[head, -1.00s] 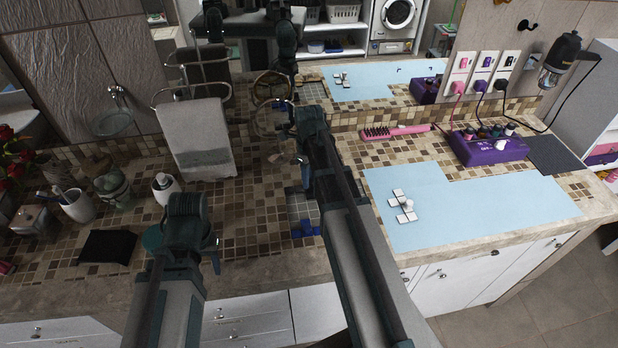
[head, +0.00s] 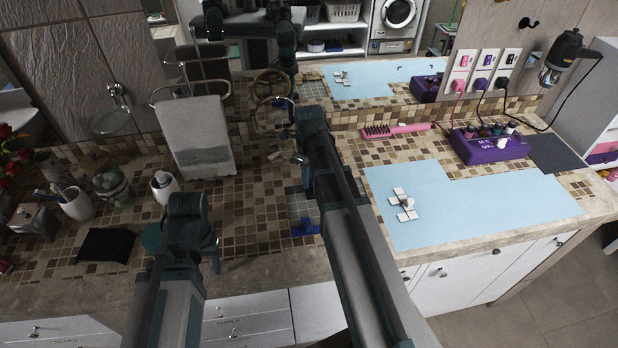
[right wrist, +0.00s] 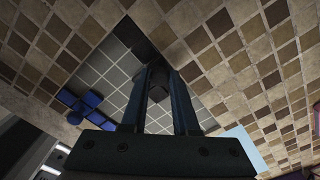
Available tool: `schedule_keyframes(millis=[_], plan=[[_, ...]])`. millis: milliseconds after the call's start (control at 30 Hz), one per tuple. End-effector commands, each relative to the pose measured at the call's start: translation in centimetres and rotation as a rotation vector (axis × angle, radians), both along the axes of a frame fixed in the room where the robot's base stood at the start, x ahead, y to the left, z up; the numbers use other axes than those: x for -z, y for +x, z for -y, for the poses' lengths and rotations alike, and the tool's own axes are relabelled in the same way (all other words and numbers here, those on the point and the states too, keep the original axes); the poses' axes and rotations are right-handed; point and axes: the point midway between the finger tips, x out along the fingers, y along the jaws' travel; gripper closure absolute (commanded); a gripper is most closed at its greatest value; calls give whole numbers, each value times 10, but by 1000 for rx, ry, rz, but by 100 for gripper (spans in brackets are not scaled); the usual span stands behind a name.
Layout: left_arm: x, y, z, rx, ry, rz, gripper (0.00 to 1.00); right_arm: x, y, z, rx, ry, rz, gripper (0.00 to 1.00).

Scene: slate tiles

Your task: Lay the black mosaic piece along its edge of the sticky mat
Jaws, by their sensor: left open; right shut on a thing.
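The sticky mat (head: 300,208) is a grey gridded sheet on the tiled counter, partly hidden by my right arm. It also shows in the right wrist view (right wrist: 108,78). Blue pieces (right wrist: 80,106) lie at its left corner there, and a dark strip lies along its upper edge; I cannot tell whether that is a piece or shadow. My right gripper (right wrist: 159,74) is shut on the black mosaic piece (right wrist: 158,88), over the mat's right part. Contact with the mat cannot be told. My left gripper (head: 214,260) is open near the counter's front edge, mostly hidden by its arm.
A black cloth (head: 106,245), a cup (head: 76,204) and a white bottle (head: 164,187) stand left. A pale blue sheet (head: 480,210) with white blocks (head: 403,202) covers the right. A purple box (head: 490,148) and pink brush (head: 395,131) lie behind it.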

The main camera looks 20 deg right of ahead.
Motion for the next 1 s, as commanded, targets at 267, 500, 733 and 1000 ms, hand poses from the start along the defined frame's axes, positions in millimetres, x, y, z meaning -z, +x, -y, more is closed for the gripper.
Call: schedule_keyframes(millis=[267,500,733,1000], plan=[[0,0,0,0,0,0,50,0,0,0,0,0,0,39],[0,0,0,0,0,0,50,0,0,0,0,0,0,37],[-5,0,0,0,0,0,50,-5,0,0,0,0,0,37],[-31,0,0,0,0,0,50,-31,0,0,0,0,0,37]])
